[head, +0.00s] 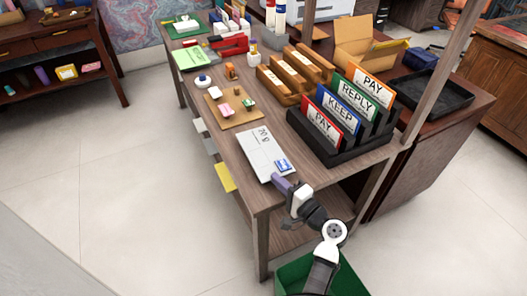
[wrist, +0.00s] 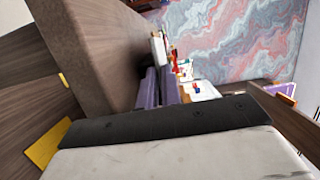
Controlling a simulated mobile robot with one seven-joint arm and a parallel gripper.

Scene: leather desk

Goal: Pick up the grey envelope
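The grey envelope (head: 260,150) is pale and flat, with dark writing and a blue stamp. It lies on the wooden desk in the head view, near the front end. My gripper (head: 281,184), with purple fingers, is at that end, right by the envelope's near edge; whether it touches is unclear. In the wrist view my gripper's purple fingers (wrist: 158,86) appear close together beside the desk's end panel. The gap between them, and anything in it, cannot be made out.
A black sorter (head: 335,152) with PAY, KEEP and REPLY cards stands right of the envelope. A cork board (head: 234,119) with small items lies behind it. A yellow tab (head: 226,177) sticks out at the desk's left side. A green bin (head: 345,280) stands on the floor below.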

